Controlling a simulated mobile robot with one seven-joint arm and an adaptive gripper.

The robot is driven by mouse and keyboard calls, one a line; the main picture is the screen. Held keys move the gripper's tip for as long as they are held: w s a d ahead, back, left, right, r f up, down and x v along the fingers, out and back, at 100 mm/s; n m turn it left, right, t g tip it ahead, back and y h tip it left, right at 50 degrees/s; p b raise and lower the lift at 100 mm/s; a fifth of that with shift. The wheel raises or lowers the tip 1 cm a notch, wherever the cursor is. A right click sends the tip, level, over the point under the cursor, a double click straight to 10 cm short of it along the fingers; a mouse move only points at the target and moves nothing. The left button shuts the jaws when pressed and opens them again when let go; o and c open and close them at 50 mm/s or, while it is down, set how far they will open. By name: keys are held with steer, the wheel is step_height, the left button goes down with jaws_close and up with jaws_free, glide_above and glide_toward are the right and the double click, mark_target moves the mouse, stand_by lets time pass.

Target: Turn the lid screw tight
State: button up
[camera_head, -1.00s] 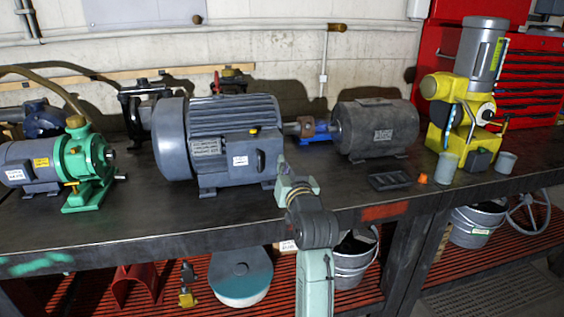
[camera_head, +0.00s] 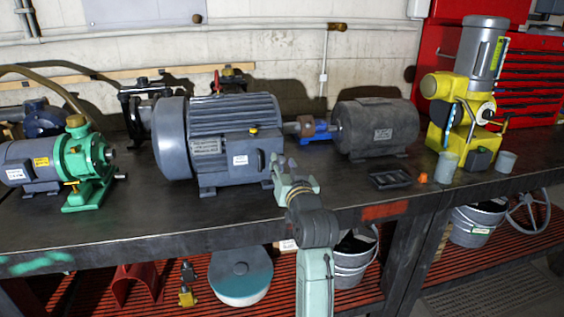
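The large grey motor (camera_head: 232,112) stands on the bench, left of centre. On its front is a terminal box (camera_head: 222,160) with white labels and a yellow knob (camera_head: 253,129) on top. A dark handle-like part (camera_head: 262,160) shows at the box's right end. I cannot clearly make out a lid screw; it may be too small or hidden. My gripper (camera_head: 283,161) is just right of the box, its two grey fingertips apart and pointing up in the picture. Nothing is visible between them. I cannot tell whether it touches the box.
A dark grey motor (camera_head: 376,130) stands right of centre, behind a small black tray (camera_head: 390,179) and an orange piece (camera_head: 423,178). A green pump (camera_head: 88,160) is at left. A yellow machine (camera_head: 465,110) and grey cups (camera_head: 446,167) are at right. The bench front is mostly clear.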

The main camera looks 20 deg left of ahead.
steer(key=n+b, duration=0.1)
steer(key=n, duration=0.1)
steer(key=n+b, duration=0.1)
steer(key=n, duration=0.1)
steer(key=shift+f+n+b, duration=0.2)
steer(key=shift+n+b, duration=0.2)
steer(key=n+b, duration=0.2)
steer(key=n, duration=0.1)
steer(key=shift+n, duration=0.4)
steer(key=shift+r+n+b, duration=0.2)
steer(key=shift+n+b, duration=0.2)
steer(key=shift+n, duration=0.8)
steer(key=shift+c, duration=0.2)
jaws_close()
